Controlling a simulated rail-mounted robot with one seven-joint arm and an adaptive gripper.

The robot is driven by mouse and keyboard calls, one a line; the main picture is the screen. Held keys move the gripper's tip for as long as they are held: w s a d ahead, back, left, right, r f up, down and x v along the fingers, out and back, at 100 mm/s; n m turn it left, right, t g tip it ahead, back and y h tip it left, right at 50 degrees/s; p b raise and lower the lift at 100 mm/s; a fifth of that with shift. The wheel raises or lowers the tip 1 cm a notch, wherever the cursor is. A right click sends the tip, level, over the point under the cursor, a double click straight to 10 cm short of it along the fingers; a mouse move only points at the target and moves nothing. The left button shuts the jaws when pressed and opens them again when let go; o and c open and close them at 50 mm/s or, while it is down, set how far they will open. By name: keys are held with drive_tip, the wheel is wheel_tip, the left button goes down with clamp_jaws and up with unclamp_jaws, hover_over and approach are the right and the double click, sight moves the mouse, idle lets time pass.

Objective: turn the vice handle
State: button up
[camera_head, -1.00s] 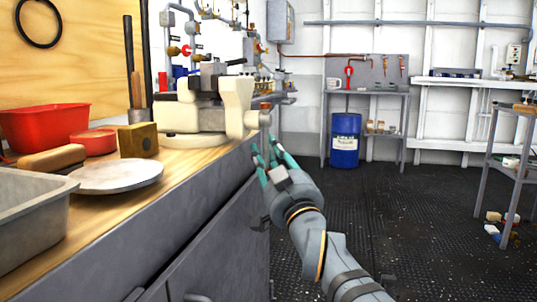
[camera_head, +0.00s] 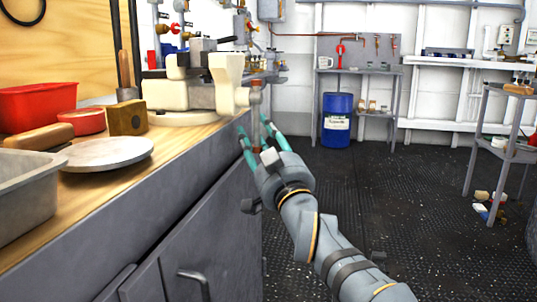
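The cream vice (camera_head: 228,88) stands on the wooden bench top at its right end, with dark jaws on top. My gripper (camera_head: 257,130) is just below and in front of the vice's screw end. Its teal fingers are spread apart, with the lower part of the handle showing between them. I cannot tell whether either finger touches the handle. The handle's lower end is partly hidden by the gripper.
A brass-coloured block (camera_head: 127,118), a grey disc (camera_head: 108,153), a red tub (camera_head: 38,106) and a grey tray (camera_head: 28,190) stand on the bench left of the vice. Cabinet doors (camera_head: 205,240) lie left of my arm. The floor to the right (camera_head: 380,200) is open.

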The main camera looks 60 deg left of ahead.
drive_tip(key=v, duration=1.1)
drive_tip(key=shift+r, duration=0.1)
drive_tip(key=x, duration=1.2)
drive_tip(key=shift+w, duration=0.1)
drive_tip(key=shift+d, duration=0.15)
